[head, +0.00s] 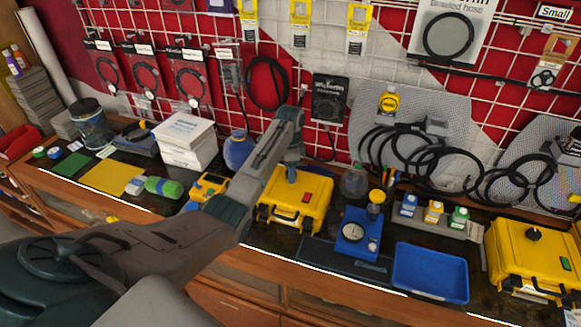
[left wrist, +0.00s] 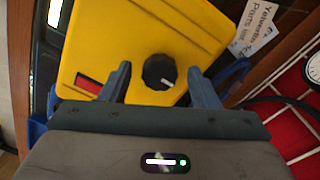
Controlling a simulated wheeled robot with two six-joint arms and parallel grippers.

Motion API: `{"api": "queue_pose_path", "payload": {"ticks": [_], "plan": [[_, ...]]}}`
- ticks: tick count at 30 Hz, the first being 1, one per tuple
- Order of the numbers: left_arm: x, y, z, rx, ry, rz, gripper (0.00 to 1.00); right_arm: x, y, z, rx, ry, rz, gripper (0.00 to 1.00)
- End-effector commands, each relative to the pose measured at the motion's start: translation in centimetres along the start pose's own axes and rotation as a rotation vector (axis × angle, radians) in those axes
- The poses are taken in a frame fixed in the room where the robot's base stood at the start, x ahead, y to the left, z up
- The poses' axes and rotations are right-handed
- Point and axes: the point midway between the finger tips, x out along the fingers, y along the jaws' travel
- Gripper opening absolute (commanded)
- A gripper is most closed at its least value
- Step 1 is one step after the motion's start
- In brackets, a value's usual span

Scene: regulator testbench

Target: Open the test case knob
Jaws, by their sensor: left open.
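A yellow test case (head: 315,185) stands on the bench in the middle of the head view, with a small red part on its top. Its round black knob (left wrist: 159,71) with a white mark shows in the left wrist view, on the yellow top (left wrist: 190,35). My left gripper (head: 291,172) is over this case, pointing down, and hides the knob in the head view. In the left wrist view the open fingers (left wrist: 159,80) stand on either side of the knob, with a gap on both sides. My right gripper is not in view.
A second yellow case (head: 520,255) with a black knob stands at the right. A blue gauge unit (head: 356,232) and a blue tray (head: 431,272) lie right of the middle case. White boxes (head: 187,140) stand left. A wire grid with hoses rises behind.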

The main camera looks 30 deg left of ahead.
Motion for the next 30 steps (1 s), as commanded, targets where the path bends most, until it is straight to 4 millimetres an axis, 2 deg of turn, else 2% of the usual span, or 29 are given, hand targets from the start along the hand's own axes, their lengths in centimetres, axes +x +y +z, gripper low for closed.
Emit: {"api": "queue_pose_path", "payload": {"ticks": [8, 15, 23, 30], "plan": [[0.2, 0.0, 0.0, 0.0, 0.001, -0.001, 0.56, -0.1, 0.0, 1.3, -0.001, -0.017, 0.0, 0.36], [0.2, 0.0, 0.0, 0.0, 0.001, -0.001, 0.11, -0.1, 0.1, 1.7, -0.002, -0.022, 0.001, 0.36], [0.1, 0.0, 0.0, -0.019, 0.001, -0.001, 0.11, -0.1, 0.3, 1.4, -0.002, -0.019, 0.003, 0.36], [0.1, -0.1, 0.0, -0.125, 0.006, -0.001, 0.11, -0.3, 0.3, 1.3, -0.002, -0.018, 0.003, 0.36]]}}
